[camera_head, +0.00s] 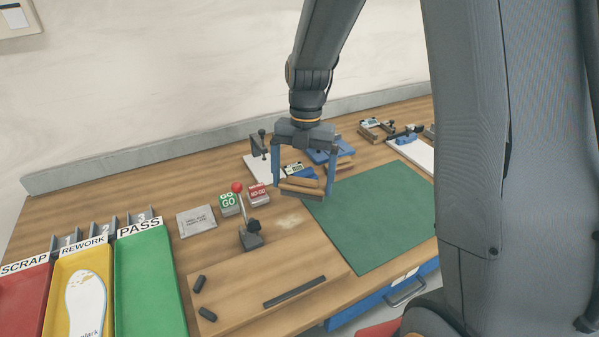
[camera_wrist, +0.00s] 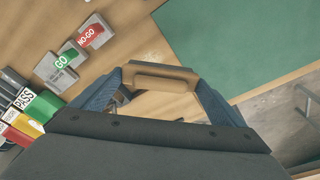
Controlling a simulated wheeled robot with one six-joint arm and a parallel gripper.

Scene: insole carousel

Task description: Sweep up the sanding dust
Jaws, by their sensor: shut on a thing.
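My gripper (camera_head: 301,190) is shut on a wooden brush (camera_head: 302,184), with one blue finger at each end of it. The brush has a tan wooden body and is held above the bench, left of the green mat; whether its underside touches anything cannot be told. In the wrist view the brush (camera_wrist: 160,77) spans between the fingers. A pale, faint dust patch (camera_head: 288,219) lies on the bare wood just left of the mat. It also shows in the wrist view (camera_wrist: 151,55), beyond the brush.
The green mat (camera_head: 375,215) is clear. GO (camera_head: 229,202) and NO-GO (camera_head: 259,194) blocks stand left of the dust. A red-knobbed lever (camera_head: 250,235) stands in front of them. SCRAP, REWORK and PASS trays (camera_head: 150,285) are at left. Blue fixtures (camera_head: 325,153) stand behind my gripper.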

